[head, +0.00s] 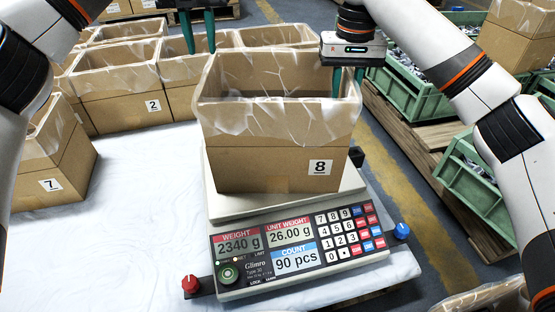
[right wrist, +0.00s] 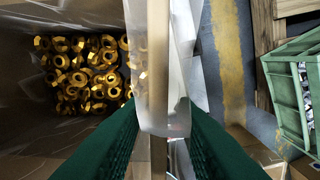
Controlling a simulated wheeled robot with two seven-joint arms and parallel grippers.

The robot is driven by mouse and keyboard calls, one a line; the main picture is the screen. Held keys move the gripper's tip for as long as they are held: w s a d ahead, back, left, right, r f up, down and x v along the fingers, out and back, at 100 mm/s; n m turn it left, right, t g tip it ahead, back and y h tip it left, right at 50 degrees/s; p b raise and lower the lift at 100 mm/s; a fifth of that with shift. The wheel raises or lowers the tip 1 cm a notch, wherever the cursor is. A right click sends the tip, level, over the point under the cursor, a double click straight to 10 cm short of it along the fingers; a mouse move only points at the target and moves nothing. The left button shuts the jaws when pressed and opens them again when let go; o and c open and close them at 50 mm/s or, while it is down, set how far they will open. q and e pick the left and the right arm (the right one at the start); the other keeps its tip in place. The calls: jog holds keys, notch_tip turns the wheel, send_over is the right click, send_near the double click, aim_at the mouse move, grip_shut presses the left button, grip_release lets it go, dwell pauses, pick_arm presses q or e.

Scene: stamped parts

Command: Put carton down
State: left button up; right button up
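The carton marked 8 (head: 262,168) stands upright on the plate of the counting scale (head: 222,209), with a clear liner folded over its rim. Gold nuts (right wrist: 85,72) lie in a carton below the right wrist camera. My right gripper (head: 347,82) is at the carton's right wall, one finger inside and one outside; in the right wrist view (right wrist: 158,110) gaps show between the fingers and the wall. My left gripper (head: 199,35) has its fingers apart, above the cartons behind and left of carton 8. Nothing shows between its fingers.
The scale display (head: 294,259) reads 2340 g, 26.00 g and 90 pcs. Cartons marked 2 (head: 122,108) and 7 (head: 50,170) stand at the left and back. Green crates (head: 413,92) stand on pallets at the right. The white table (head: 135,240) is clear left of the scale.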

notch_tip(320, 180, up, 12)
dwell(0.5)
dwell(0.4)
